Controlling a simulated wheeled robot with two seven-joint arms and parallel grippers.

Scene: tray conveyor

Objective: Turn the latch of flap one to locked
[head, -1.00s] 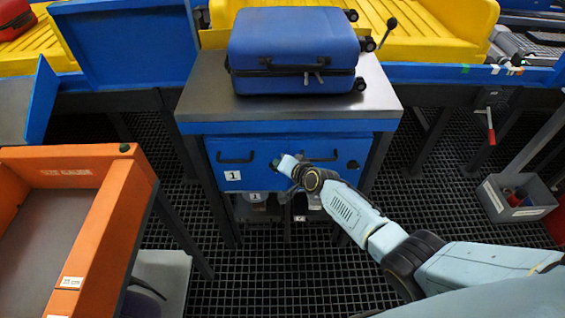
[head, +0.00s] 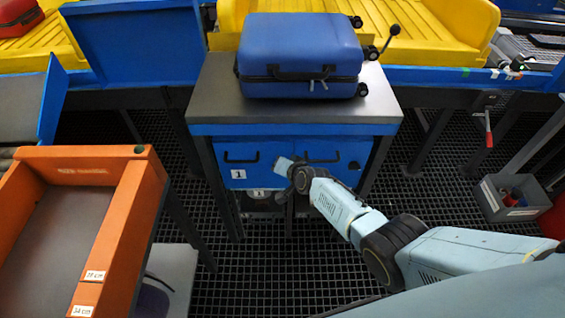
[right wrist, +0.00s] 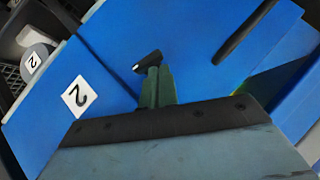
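Flap one (head: 238,172), a blue panel with a number 1 label and a black bar handle, is the left flap under the steel-topped stand. Its small black latch (right wrist: 148,62) shows in the right wrist view with a pale end, lying aslant; in the head view my gripper hides it. My right gripper (right wrist: 157,72) has its greenish fingers side by side with almost no gap, tips just at the latch. I cannot tell whether they touch it. In the head view, my right gripper (head: 281,164) is in front of flap one's right side. My left gripper is out of view.
Flap two (head: 338,170), with its own dark latch (head: 354,165), is right of flap one; its number 2 label (right wrist: 78,97) shows in the wrist view. A blue suitcase (head: 300,50) lies on the steel top (head: 220,95). An orange size gauge (head: 130,215) stands at left.

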